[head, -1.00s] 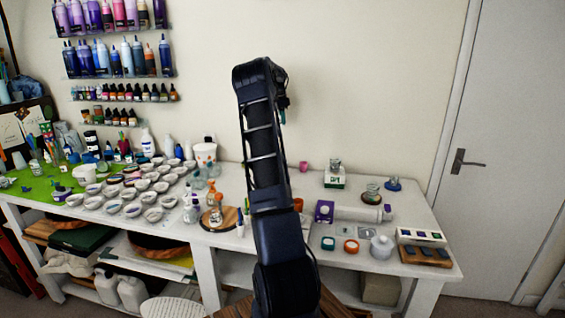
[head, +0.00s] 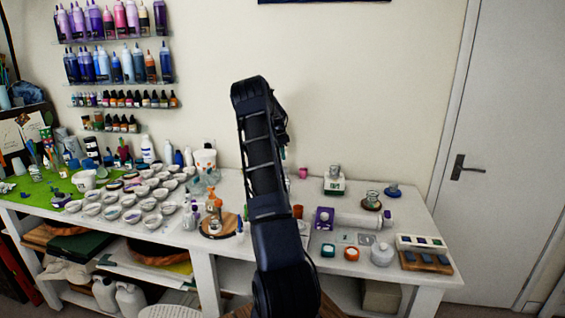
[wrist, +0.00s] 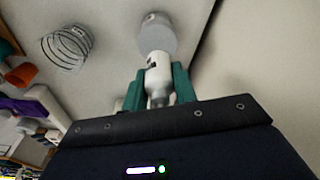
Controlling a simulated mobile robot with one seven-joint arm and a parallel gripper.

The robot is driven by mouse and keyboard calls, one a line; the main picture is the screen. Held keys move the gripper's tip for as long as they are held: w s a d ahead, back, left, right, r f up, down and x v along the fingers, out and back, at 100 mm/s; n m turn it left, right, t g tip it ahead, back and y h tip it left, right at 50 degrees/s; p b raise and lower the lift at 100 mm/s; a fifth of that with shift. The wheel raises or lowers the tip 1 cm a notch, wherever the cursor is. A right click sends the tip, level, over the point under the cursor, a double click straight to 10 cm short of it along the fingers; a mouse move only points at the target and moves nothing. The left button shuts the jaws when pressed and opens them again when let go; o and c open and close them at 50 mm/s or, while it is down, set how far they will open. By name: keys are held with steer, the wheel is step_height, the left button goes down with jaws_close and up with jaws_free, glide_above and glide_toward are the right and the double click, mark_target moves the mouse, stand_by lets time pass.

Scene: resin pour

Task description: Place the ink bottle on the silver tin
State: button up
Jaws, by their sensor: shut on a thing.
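In the wrist view my gripper (wrist: 158,84) has its teal fingers closed on both sides of a small white bottle (wrist: 158,70) with a dark mark, which I take as the ink bottle. A pale grey round thing (wrist: 157,36) with a small label lies just beyond the bottle's end. It may be the silver tin; I cannot tell whether the two touch. In the head view my own arm hides the gripper and bottle, and I cannot pick out the silver tin there.
In the head view the white table (head: 310,178) holds many white cups on the left.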

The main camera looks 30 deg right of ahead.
steer(key=shift+f, duration=2)
steer(key=shift+f, duration=0.1)
steer(key=o, duration=1)
steer(key=shift+c, duration=0.2)
